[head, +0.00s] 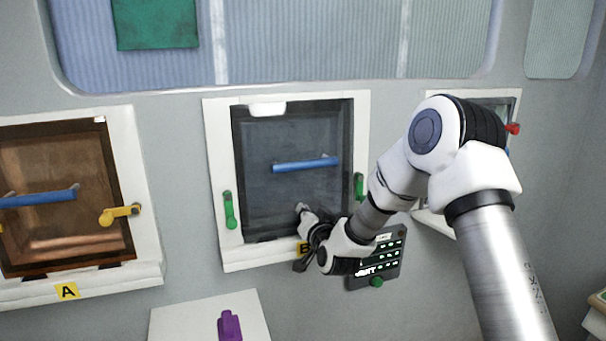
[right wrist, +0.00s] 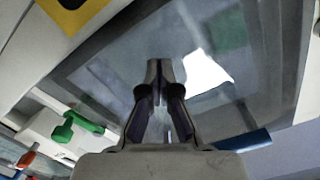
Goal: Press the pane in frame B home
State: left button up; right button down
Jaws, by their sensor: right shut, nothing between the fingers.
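Frame B (head: 216,165) is a white frame on the wall, holding a dark glass pane (head: 290,200) with a blue bar handle (head: 306,164) across it. A green latch (head: 229,210) is on its left side and another green latch (head: 359,187) on its right; both hang roughly upright. My right gripper (head: 302,208) is shut and empty at the lower part of the pane. In the right wrist view its fingertips (right wrist: 158,66) are together over the glass, with the blue handle (right wrist: 243,141) to the right. I cannot tell whether they touch the pane. My left gripper is not in view.
Frame A (head: 130,200) with a brown pane, blue handle and yellow latch is at left. A small panel with lit text (head: 378,262) is right of frame B's lower corner. A purple object (head: 229,325) sits on a white surface below. Another opening is behind my right arm.

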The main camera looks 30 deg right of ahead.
jog(key=shift+w+d+f, duration=0.1)
jog(key=shift+w, duration=0.4)
jog(key=shift+s, duration=0.1)
dwell(0.4)
jog(key=v, duration=0.8)
jog(key=shift+s, duration=0.4)
